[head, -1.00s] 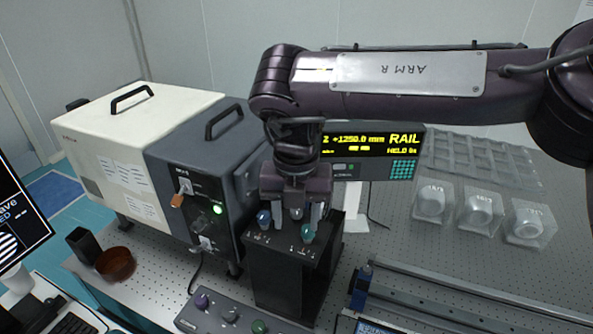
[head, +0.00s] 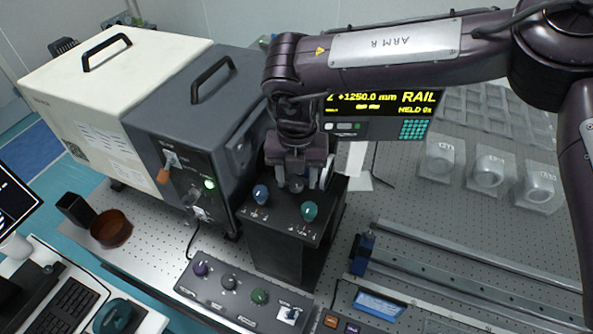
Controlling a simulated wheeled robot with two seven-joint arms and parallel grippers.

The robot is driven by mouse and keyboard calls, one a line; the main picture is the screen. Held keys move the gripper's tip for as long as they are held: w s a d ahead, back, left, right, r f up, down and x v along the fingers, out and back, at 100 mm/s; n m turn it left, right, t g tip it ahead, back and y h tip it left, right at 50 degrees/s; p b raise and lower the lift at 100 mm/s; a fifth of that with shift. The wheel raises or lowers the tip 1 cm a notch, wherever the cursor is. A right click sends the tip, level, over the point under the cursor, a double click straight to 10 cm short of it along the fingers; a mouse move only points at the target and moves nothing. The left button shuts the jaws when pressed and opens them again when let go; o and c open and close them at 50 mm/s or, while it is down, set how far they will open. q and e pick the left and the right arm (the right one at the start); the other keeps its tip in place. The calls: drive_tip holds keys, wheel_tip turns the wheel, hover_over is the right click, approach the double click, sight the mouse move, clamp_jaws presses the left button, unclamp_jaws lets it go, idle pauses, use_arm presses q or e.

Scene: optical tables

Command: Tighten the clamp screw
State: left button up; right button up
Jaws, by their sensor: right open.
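My right gripper (head: 297,178) points down over the rear of the top of a black box (head: 275,238). Its two fingers are apart, on either side of a grey knob (head: 296,184). I cannot tell whether they touch it. A blue knob (head: 261,194) and a teal knob (head: 309,211) stand on the same top, in front of the gripper. I cannot tell for certain which of these is the clamp screw. My left gripper is not in view.
A display (head: 385,108) reading RAIL stands behind the arm. A dark grey instrument (head: 185,135) is close on the left. A knob panel (head: 240,292) lies in front. A rail (head: 460,272) and clear boxes (head: 490,172) are on the right.

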drive_tip(key=shift+f, duration=0.2)
drive_tip(key=shift+s, duration=0.1)
drive_tip(key=c, duration=0.4)
drive_tip(key=shift+c, duration=1.1)
drive_tip(key=c, duration=0.4)
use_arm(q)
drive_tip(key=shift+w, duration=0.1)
